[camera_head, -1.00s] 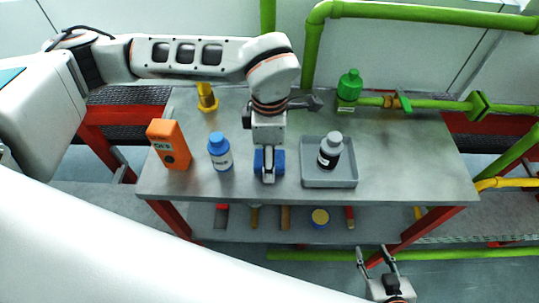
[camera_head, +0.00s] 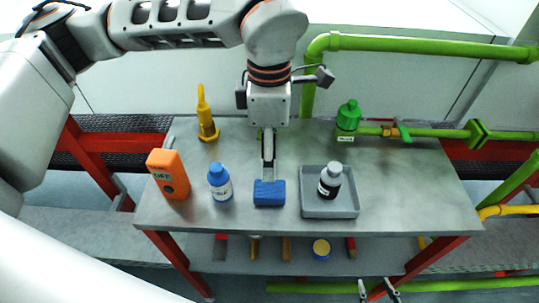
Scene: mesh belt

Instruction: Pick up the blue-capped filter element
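The thing with a blue cap is a small blue bottle with a white label (camera_head: 220,184), upright on the grey table left of centre; whether it is the filter element I cannot tell. Right of it lies a blue block (camera_head: 269,194). My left gripper (camera_head: 268,172) points down from above, its fingers edge-on at the block's far edge. Whether the fingers are open or touch the block I cannot tell. My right gripper (camera_head: 377,290) shows only at the bottom edge, low in front of the table, its two fingers spread and nothing between them.
A grey tray (camera_head: 318,212) holds a grey-capped dark bottle (camera_head: 330,180). An orange box (camera_head: 169,174), a yellow tool (camera_head: 206,118) and a green bottle (camera_head: 348,116) stand around. Green pipes (camera_head: 430,42) run behind. Several items lie on the lower shelf (camera_head: 380,250).

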